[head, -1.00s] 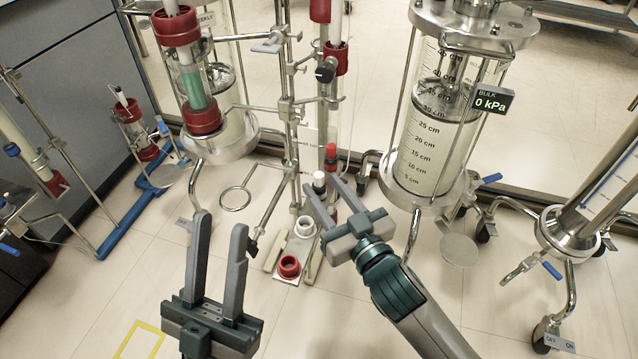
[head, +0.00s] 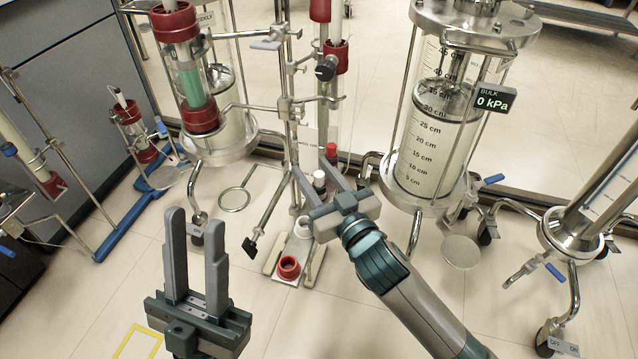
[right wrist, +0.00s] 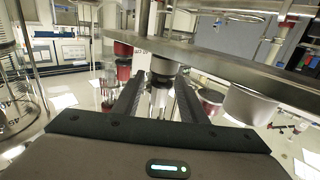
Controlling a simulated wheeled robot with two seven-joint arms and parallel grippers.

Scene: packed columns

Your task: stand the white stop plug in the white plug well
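The white stop plug (head: 319,178) shows a white top at the lower end of the column rack in the head view. The white plug well (head: 303,227) is a white ring on a small base plate in front of it. My right gripper (head: 314,169) is open; its fingers reach to either side of the white plug in the head view, and I cannot tell whether they touch it. The right wrist view shows its fingers (right wrist: 158,95) apart. My left gripper (head: 195,220) is open and empty, left of the wells.
A red well (head: 289,267) sits in front of the white one on the same plate. A red plug (head: 331,152) is just behind the white plug. A metal ring (head: 235,199) and rack rods stand at left; a large glass vessel (head: 430,140) stands at right.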

